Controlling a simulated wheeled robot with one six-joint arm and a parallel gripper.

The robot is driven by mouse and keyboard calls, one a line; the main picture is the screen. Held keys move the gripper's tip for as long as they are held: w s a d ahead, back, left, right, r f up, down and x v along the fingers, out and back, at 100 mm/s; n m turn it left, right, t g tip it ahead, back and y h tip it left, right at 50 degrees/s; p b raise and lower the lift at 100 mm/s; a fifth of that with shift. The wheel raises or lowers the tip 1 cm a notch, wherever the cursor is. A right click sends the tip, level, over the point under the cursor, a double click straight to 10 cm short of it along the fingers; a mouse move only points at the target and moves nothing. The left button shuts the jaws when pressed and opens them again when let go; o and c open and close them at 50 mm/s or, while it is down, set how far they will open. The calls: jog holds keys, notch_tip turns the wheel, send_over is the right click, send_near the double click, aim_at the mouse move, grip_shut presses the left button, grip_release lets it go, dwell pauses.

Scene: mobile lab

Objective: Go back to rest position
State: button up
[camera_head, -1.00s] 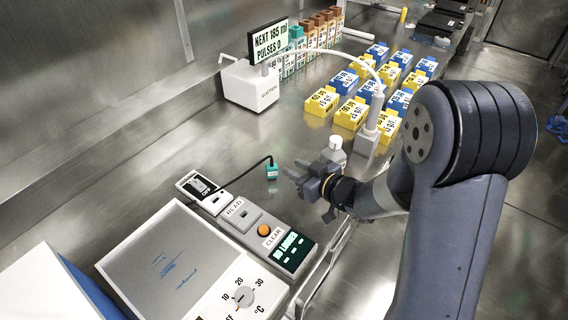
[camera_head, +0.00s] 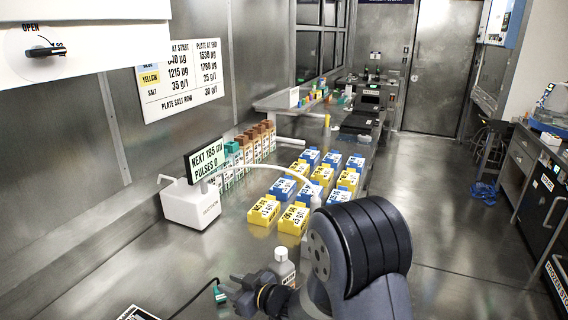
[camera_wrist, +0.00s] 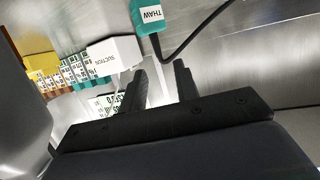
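My gripper (camera_head: 234,291) is low in the head view, above the steel bench, with my arm bent in front of the bench. In the wrist view its two dark fingers (camera_wrist: 160,84) stand apart with nothing between them, so it is open and empty.
A white bottle (camera_head: 282,268) stands just right of the gripper. The white suction unit (camera_head: 190,206) with its hose is behind. Yellow and blue labelled boxes (camera_head: 264,210) stand in rows. The floor (camera_head: 455,230) at right is clear.

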aim_at(219, 281)
jog(key=x, duration=0.6)
jog(key=shift+f, duration=0.4)
jog(key=shift+f+b, duration=0.25)
jog(key=shift+b, duration=0.2)
jog(key=shift+s+d+r+p, duration=0.1)
jog(key=shift+r+p, duration=0.25)
jog(key=shift+r, duration=0.05)
jog(key=shift+f, duration=0.15)
